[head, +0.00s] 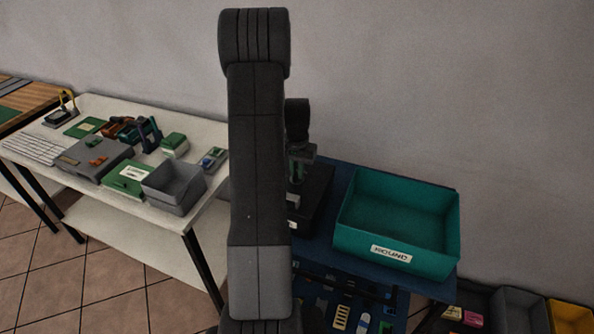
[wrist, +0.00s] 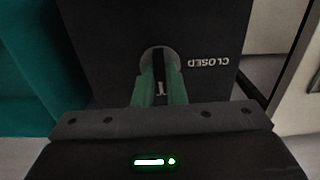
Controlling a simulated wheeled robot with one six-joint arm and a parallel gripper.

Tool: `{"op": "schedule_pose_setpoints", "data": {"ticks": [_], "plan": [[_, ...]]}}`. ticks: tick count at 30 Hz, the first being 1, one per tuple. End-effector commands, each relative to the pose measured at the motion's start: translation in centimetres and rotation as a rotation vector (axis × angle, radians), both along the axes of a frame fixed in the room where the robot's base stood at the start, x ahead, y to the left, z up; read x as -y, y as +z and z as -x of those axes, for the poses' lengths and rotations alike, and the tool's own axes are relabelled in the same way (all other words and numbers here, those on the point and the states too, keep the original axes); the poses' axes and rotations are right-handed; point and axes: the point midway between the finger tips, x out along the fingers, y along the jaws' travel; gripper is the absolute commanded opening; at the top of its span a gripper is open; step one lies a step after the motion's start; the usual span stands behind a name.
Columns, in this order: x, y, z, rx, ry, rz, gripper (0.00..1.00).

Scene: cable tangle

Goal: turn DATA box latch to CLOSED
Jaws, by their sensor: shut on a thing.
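The DATA box (wrist: 110,55) is a dark box whose face fills the middle of the wrist view, with the word CLOSED upside down on it. Its latch (wrist: 160,57) is a round grey part in the middle of that face. My gripper (wrist: 160,85) has its green fingers shut on the latch, which is mostly hidden between them. In the head view my arm hides part of the dark box (head: 318,190), which sits on a blue table. My gripper (head: 300,172) shows there just above the box, partly covered. No DATA label is readable.
A teal bin (head: 395,212) labelled ROUND stands right of the box on the blue table (head: 335,172). A white table (head: 150,222) at left carries a grey bin (head: 172,188) and several small items. Crates (head: 515,312) stand low at right.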

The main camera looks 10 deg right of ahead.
Motion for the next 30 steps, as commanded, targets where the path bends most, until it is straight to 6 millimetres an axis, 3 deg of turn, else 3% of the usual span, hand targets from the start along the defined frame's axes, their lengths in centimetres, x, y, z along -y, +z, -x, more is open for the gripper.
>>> {"op": "schedule_pose_setpoints", "data": {"ticks": [11,30], "plan": [[0.01,-0.21,-0.05,0.002,0.169,0.000,0.00],[0.01,-0.11,-0.05,0.002,0.766,0.001,0.00]]}}
